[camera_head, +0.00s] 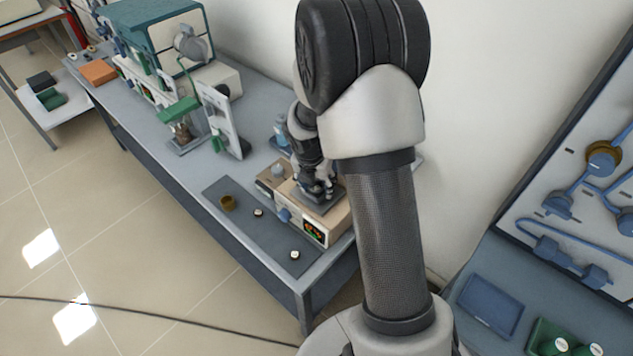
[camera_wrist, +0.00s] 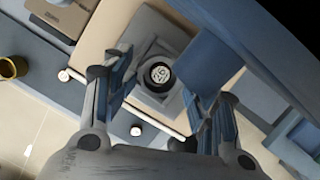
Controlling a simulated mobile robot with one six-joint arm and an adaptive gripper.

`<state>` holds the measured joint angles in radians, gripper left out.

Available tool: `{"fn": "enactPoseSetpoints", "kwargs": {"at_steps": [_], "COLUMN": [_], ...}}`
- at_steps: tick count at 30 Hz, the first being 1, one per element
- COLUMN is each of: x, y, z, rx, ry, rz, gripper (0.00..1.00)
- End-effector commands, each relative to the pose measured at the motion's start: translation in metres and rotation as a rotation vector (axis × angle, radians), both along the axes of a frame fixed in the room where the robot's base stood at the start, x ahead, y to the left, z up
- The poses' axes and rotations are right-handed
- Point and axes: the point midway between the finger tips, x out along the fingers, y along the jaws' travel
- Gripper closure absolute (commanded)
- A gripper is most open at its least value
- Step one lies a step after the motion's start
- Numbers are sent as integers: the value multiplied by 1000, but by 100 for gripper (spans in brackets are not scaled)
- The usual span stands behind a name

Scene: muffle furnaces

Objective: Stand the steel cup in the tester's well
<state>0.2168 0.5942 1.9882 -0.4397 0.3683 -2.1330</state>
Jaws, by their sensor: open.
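The tester (camera_head: 312,226) is a beige box with a lit display and a blue knob, at the near end of the bench. My gripper (camera_head: 318,190) points down over its grey top plate. In the wrist view my gripper (camera_wrist: 160,98) is open, with a finger on each side of a grey square block on the tester (camera_wrist: 110,28). A round piece with a dark ring and a pale patterned centre (camera_wrist: 158,73) sits in that block between the fingers. It looks like the steel cup in the well, but I cannot tell for sure. The fingers appear apart from it.
A brass-coloured cup (camera_head: 228,203) and two small white-topped pieces (camera_head: 258,212) (camera_head: 295,255) are on the dark mat (camera_head: 245,225) left of the tester. A white stand (camera_head: 222,120) and a teal furnace (camera_head: 160,40) are farther back. The wall is close behind.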

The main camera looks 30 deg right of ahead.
Motion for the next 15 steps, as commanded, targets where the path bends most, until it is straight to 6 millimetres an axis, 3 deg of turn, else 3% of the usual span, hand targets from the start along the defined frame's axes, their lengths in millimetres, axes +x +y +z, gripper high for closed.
{"fn": "enactPoseSetpoints", "kwargs": {"at_steps": [5, 15], "x": [-1, -13], "y": [0, 13], "z": [10, 84], "rx": [1, -1], "ry": [2, -1], "rz": [-2, -1], "gripper": [46, 46]}}
